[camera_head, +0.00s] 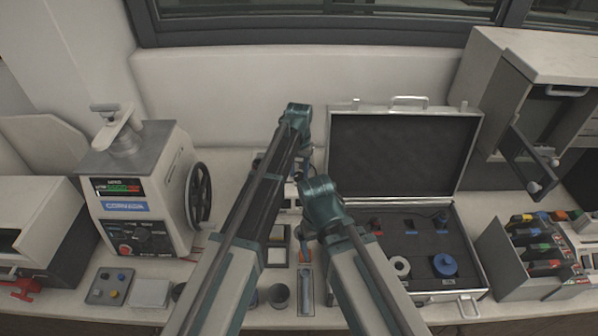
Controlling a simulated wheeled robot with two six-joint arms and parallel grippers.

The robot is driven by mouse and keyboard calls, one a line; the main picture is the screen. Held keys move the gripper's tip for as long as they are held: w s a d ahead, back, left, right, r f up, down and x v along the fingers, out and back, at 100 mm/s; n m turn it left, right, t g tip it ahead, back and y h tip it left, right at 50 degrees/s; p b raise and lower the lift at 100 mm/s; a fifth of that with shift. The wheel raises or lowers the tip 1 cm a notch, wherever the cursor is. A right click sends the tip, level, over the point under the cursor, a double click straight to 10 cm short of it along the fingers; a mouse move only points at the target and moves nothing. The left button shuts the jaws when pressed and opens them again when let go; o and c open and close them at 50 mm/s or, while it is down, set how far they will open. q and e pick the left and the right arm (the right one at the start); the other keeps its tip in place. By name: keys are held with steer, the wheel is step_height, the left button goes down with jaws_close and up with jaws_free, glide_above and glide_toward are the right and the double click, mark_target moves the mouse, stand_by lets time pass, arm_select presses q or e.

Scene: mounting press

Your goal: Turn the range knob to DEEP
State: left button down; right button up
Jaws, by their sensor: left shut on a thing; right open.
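My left arm reaches up the middle of the bench and bends down at its far end. My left gripper (304,168) is small and mostly hidden behind the arm links. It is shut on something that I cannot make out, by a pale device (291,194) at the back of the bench. The range knob and its DEEP mark cannot be made out; the arms cover much of this area. My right gripper (304,240) is open and lower, above the small trays in the middle.
A press-like machine (135,190) with a black handwheel (199,194) stands left. An open metal case (470,250) stands right, beside a marker rack (497,262). A dark cup (278,296) and narrow tray (305,290) sit between the arms.

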mark_target(299, 175)
stand_by(0.3)
arm_select(q)
steer(key=shift+c, duration=2.2)
jaws_free()
steer(key=shift+r, duration=0.15)
step_height(299, 175, up, 14)
steer(key=p, duration=1.4)
steer(key=shift+f, duration=0.2)
steer(key=shift+f+b, duration=0.25)
steer(key=shift+b, duration=0.05)
step_height(299, 175, down, 13)
steer(key=b, duration=1.3)
steer(key=shift+r, duration=0.1)
